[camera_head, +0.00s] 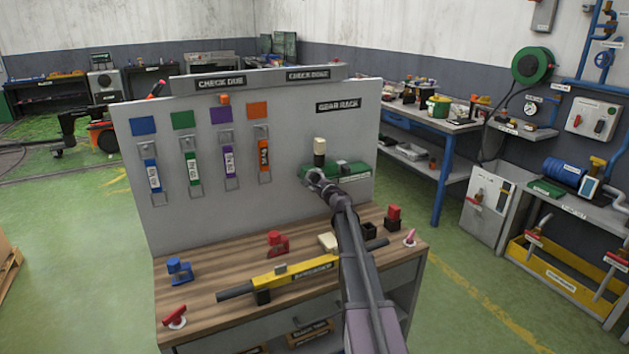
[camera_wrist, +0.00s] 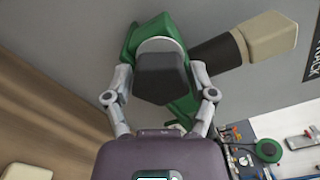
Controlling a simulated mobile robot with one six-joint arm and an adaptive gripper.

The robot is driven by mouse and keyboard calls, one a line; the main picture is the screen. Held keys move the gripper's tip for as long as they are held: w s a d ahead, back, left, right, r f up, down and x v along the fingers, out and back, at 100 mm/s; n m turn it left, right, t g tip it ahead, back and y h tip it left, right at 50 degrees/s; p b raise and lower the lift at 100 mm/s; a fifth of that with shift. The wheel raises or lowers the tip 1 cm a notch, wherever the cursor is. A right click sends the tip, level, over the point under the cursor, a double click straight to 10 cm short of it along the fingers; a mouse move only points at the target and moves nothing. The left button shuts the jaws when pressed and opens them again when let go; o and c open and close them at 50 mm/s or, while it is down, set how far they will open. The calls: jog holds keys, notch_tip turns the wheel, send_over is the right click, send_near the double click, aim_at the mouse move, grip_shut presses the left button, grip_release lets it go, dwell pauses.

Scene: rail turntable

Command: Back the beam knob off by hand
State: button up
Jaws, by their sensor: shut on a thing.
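My gripper (camera_head: 316,178) is at the green unit (camera_head: 348,172) on the upright grey panel, below the GEAR RACK sign. In the wrist view my gripper (camera_wrist: 160,74) has its two fingers on either side of a dark grey knob (camera_wrist: 162,80), shut on it. The knob has a pale round collar behind it and sits on the green unit (camera_wrist: 145,40). A black stem with a cream end (camera_wrist: 268,38) sticks out from the unit; this cream end (camera_head: 319,146) points up in the head view. My gripper hides the knob in the head view.
The wooden bench (camera_head: 205,290) below carries a yellow beam (camera_head: 290,271), a blue block (camera_head: 179,270), red blocks (camera_head: 277,243) and a red-handled piece (camera_head: 175,315). Several coloured tags (camera_head: 190,165) hang on the panel's left. Green floor is open to the left.

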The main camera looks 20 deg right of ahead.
jog(key=n, duration=0.5)
jog(key=shift+w+d+n, duration=0.1)
jog(key=shift+n, duration=0.3)
jog(key=n, duration=1)
jog(key=shift+n, duration=0.4)
jog(key=n, duration=0.4)
jog(key=shift+n, duration=0.4)
jog(key=o, duration=1)
jog(key=shift+o, duration=0.2)
